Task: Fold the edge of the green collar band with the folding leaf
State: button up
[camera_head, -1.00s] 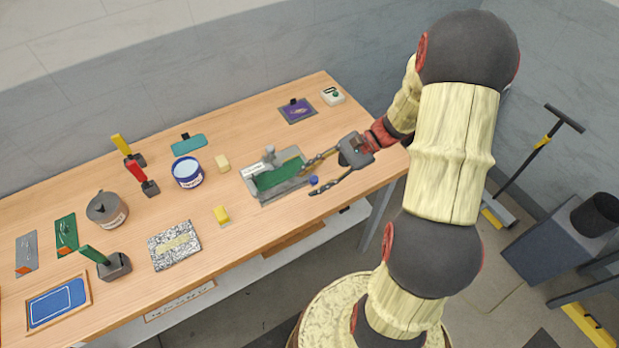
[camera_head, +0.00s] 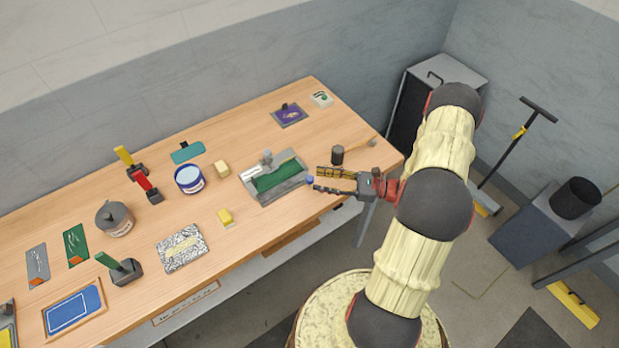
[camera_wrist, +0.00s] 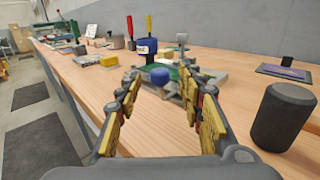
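The green collar band (camera_head: 275,178) lies in a grey metal press fixture (camera_head: 262,200) near the table's front right. Which part is the folding leaf, I cannot tell clearly. The fingers hide part of the fixture there.
A dark cylinder (camera_head: 337,155) stands close behind my gripper and shows at right in the wrist view (camera_wrist: 283,117). A yellow block (camera_head: 225,217) and a patterned slab (camera_head: 181,247) lie left of the fixture. A purple mat (camera_head: 289,115) lies at the back right.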

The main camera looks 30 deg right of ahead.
aim_at(310, 178)
jog(key=shift+x, duration=2.25)
grip_shut()
